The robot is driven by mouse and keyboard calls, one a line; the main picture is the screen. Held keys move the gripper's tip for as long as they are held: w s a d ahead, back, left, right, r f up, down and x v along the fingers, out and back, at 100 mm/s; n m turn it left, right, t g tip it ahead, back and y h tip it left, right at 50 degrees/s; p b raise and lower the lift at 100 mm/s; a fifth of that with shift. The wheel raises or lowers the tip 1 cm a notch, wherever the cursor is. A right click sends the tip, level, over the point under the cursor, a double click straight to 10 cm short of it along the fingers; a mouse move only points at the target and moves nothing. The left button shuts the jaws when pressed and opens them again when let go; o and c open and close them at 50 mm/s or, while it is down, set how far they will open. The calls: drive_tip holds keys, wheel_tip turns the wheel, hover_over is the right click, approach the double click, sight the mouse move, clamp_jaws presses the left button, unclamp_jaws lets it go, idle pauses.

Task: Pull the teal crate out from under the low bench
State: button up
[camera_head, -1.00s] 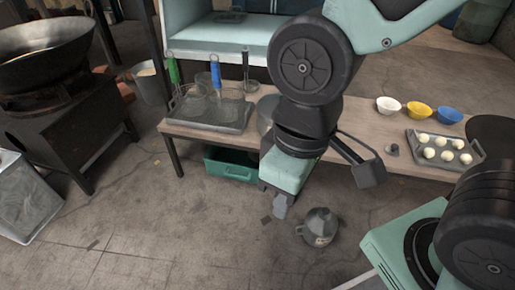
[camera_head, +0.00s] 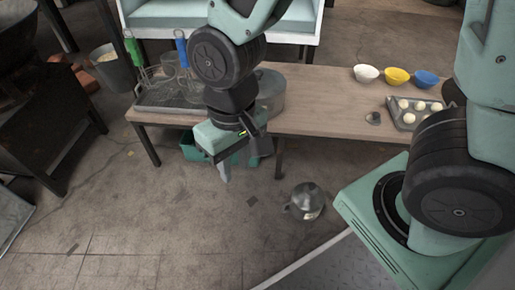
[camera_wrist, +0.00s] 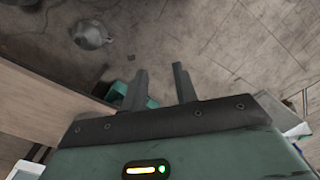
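The teal crate (camera_head: 196,153) sits on the floor under the left part of the low wooden bench (camera_head: 322,118). In the head view my arm and gripper hide part of it. My gripper (camera_head: 224,172) hangs in front of the crate's front side, pointing down toward the floor. In the wrist view the two fingers (camera_wrist: 163,86) stand apart with bare floor between them. A bit of the teal crate (camera_wrist: 119,90) shows beside and behind the left finger. I cannot tell whether a finger touches it.
A metal pot with a lid (camera_head: 304,201) stands on the floor right of my gripper. The bench bears a wire tray (camera_head: 160,104), a large pot (camera_head: 270,92), bowls (camera_head: 397,76) and a dough tray (camera_head: 410,116). Floor in front of the crate at the left is clear.

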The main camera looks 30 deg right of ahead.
drive_tip(key=w+d+f+m+t+h+b, duration=0.1)
drive_tip(key=w+d+f+m+b, duration=0.2)
drive_tip(key=f, duration=0.6)
drive_tip(key=w+d+f+m+h, duration=0.25)
drive_tip(key=w+f, duration=0.25)
drive_tip(key=f, duration=0.3)
drive_tip(key=w+d+f+m+t+h+b, duration=0.15)
drive_tip(key=w+d+f+m, duration=0.25)
drive_tip(key=f, duration=0.5)
drive_tip(key=w+d+f+t+h+b, duration=0.1)
drive_tip(key=w+d+f+t+b, duration=0.1)
drive_tip(key=w, duration=0.6)
drive_tip(key=w+d+f+t+h+b, duration=0.1)
drive_tip(key=w+d+f+t+b, duration=0.1)
drive_tip(key=w+d+f+t, duration=0.3)
drive_tip(key=w+d+f, duration=0.2)
drive_tip(key=w+d, duration=0.1)
drive_tip(key=d, duration=0.1)
drive_tip(key=shift+w+m, duration=0.15)
drive_tip(key=shift+m, duration=0.2)
drive_tip(key=shift+d+f, duration=0.15)
drive_tip(key=b+x, duration=0.9)
drive_tip(key=x, duration=0.7)
drive_tip(key=shift+f+b, duration=0.15)
drive_tip(key=shift+b, duration=0.15)
drive_tip(key=shift+w+d+f, duration=0.2)
drive_tip(key=shift+w+d, duration=0.15)
drive_tip(key=shift+d, duration=0.05)
